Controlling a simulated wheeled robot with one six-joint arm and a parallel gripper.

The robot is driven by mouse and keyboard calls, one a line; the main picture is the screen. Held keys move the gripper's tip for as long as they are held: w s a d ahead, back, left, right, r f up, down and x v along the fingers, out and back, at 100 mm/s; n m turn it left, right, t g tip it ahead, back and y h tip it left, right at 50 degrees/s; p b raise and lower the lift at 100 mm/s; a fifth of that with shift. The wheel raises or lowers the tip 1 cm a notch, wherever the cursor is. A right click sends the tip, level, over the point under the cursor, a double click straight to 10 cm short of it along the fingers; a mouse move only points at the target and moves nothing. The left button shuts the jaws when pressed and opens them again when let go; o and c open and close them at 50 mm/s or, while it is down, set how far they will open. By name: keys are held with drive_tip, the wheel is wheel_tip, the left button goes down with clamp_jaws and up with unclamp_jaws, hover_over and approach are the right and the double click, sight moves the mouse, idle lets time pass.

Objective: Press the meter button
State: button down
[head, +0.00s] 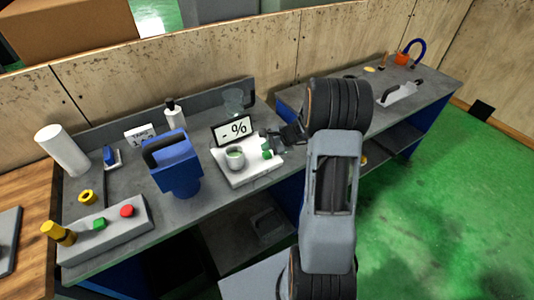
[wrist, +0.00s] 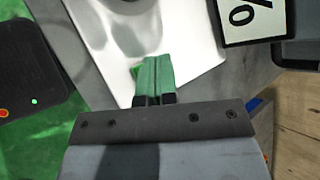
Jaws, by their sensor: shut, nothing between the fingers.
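My gripper (head: 272,147) is shut and empty, reaching in from the right just at the button. In the wrist view, the shut green fingertips (wrist: 154,64) are over the white base (wrist: 195,50), and a bright green edge of the button (wrist: 135,70) shows beside them. The fingers hide most of the button. I cannot tell whether they touch it.
A blue handled device (head: 175,165) stands left of the meter. A glass (head: 234,101) and white bottle (head: 175,115) stand behind. A second bench (head: 435,78) is at right.

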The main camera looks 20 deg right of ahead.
sight(267, 154)
drive_tip(key=shift+f, duration=0.15)
drive_tip(key=shift+f+b, duration=0.3)
drive_tip(key=shift+b, duration=0.3)
drive_tip(key=shift+f+b, duration=0.55)
drive_tip(key=shift+b, duration=0.05)
idle(0.6)
drive_tip(key=shift+r, duration=0.1)
drive_tip(key=shift+r+p, duration=0.6)
drive_tip(key=shift+r, duration=0.3)
drive_tip(key=shift+r+p, duration=1.7)
drive_tip(key=shift+r, duration=0.85)
